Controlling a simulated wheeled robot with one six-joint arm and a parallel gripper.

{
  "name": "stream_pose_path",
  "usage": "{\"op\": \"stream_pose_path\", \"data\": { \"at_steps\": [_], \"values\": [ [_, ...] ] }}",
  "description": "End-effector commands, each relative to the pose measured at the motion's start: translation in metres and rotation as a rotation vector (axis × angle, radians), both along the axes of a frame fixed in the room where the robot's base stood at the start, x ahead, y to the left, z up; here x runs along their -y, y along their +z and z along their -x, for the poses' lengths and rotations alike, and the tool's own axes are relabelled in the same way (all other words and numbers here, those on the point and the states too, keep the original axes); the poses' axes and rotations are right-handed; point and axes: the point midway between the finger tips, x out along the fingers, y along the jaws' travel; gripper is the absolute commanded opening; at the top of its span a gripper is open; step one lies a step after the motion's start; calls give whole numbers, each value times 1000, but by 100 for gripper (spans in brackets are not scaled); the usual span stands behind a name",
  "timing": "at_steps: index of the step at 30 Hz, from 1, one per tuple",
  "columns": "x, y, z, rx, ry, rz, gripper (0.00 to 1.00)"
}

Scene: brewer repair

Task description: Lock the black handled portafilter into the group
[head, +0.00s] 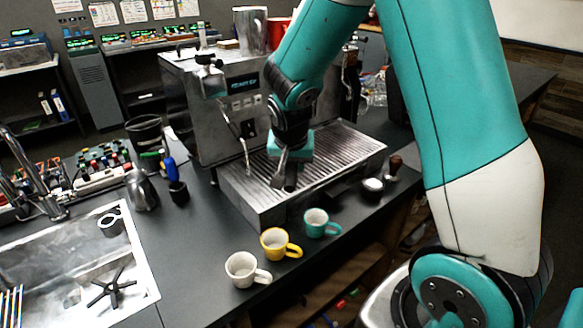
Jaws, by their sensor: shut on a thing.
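The espresso machine (218,110) stands on the dark counter, with its slatted drip tray (335,160) in front. My gripper (284,170) points down over the drip tray, close to the machine's front. It is shut on a dark thing (291,183), of which only a small end shows below the fingers. This looks like the black handle of the portafilter, but the picture is too small to be sure. My arm hides the group and the middle of the machine's front, so I cannot tell whether the portafilter touches the group.
White (242,268), yellow (276,243) and teal (316,222) mugs stand along the counter's front edge. A brown-knobbed tool (394,167) and a small white-topped round thing (372,187) are right of them. A steel pitcher (143,191) and sink (80,258) are left.

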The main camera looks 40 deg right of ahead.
Motion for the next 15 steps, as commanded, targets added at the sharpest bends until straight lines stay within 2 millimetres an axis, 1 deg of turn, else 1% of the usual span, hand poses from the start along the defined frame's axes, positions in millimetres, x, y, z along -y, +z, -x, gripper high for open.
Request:
{"op": "stream_pose_path", "data": {
  "at_steps": [15],
  "values": [
    [29,1,-33,2,-3,1,0]
  ]
}}
